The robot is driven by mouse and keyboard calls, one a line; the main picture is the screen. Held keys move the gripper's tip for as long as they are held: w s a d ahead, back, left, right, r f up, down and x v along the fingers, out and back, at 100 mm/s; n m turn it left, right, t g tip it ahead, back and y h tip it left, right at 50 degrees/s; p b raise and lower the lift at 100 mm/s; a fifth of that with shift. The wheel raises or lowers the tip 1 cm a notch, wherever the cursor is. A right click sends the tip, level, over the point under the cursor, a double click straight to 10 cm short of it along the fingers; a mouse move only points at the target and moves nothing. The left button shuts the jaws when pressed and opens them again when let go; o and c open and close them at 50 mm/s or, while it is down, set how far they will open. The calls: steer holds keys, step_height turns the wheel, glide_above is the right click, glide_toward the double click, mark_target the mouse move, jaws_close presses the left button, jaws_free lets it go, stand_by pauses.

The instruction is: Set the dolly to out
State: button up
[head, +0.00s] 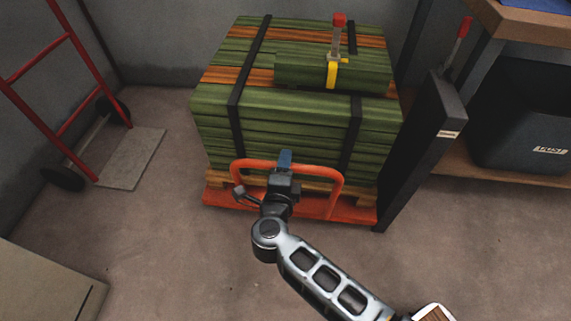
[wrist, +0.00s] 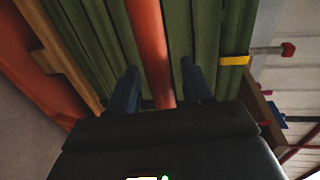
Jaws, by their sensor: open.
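The dolly (head: 360,212) is a low orange-red platform at the centre of the head view, under a strapped stack of green and orange boards. Its orange tube handle (head: 335,178) stands at the near side. My gripper (head: 285,160) is at the top bar of this handle. In the wrist view, the handle bar (wrist: 148,40) runs between my two dark fingers (wrist: 160,82), with space visible on both sides. The jaws are open. Whether either finger touches the bar is unclear.
The board stack (head: 290,130) carries a yellow-and-red clamp (head: 332,72). A dark upright panel (head: 425,150) stands close on the right, beside a shelf with a dark bin (head: 515,115). A red hand truck (head: 50,70) stands left. The floor in front is mostly clear.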

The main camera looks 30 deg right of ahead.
steer(key=shift+x, duration=0.85)
steer(key=shift+c, duration=0.3)
jaws_close()
